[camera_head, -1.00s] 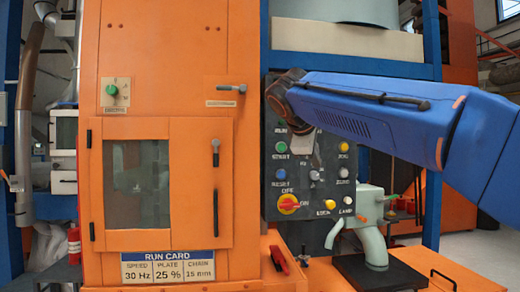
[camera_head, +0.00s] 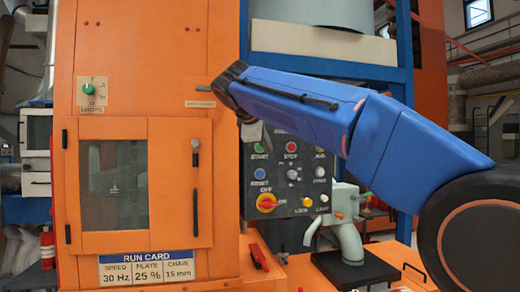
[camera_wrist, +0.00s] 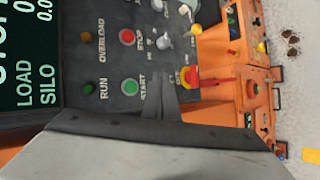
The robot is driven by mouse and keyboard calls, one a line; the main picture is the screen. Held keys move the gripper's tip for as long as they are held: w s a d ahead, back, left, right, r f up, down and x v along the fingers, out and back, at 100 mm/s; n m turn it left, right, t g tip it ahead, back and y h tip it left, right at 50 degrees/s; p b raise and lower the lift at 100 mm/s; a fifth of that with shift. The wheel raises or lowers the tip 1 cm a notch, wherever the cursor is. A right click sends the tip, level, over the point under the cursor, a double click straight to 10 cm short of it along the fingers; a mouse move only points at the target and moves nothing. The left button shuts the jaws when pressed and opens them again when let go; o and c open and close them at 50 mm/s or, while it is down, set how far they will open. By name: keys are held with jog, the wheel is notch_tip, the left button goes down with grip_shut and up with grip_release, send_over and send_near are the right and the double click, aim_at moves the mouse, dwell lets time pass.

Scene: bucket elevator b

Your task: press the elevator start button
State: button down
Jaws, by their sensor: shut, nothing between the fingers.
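The green START button (camera_head: 259,148) sits at the upper left of the dark control panel (camera_head: 283,208), left of the red STOP button (camera_head: 291,147). In the wrist view the START button (camera_wrist: 130,86) appears with its label turned sideways, close to the finger tips. My gripper (camera_head: 253,134) is shut and empty, pointing down just above and in front of the START button in the head view. In the wrist view its grey fingers (camera_wrist: 157,85) show beside the button. I cannot tell whether they touch the panel.
A blue RESET button (camera_head: 259,173) and a red-yellow rotary switch (camera_head: 267,202) sit below START. A green RUN lamp (camera_wrist: 88,88) and a display (camera_wrist: 28,60) lie nearby. The orange cabinet door (camera_head: 120,185) stands left; a pale green spout (camera_head: 347,235) stands right.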

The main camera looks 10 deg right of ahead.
jog(key=w, duration=0.7)
jog(key=shift+w, duration=0.35)
dwell(1.9)
jog(key=shift+w, duration=0.4)
jog(key=shift+w, duration=0.4)
dwell(0.7)
jog(key=shift+s, duration=0.8)
jog(key=shift+s, duration=0.1)
jog(key=shift+s, duration=2.45)
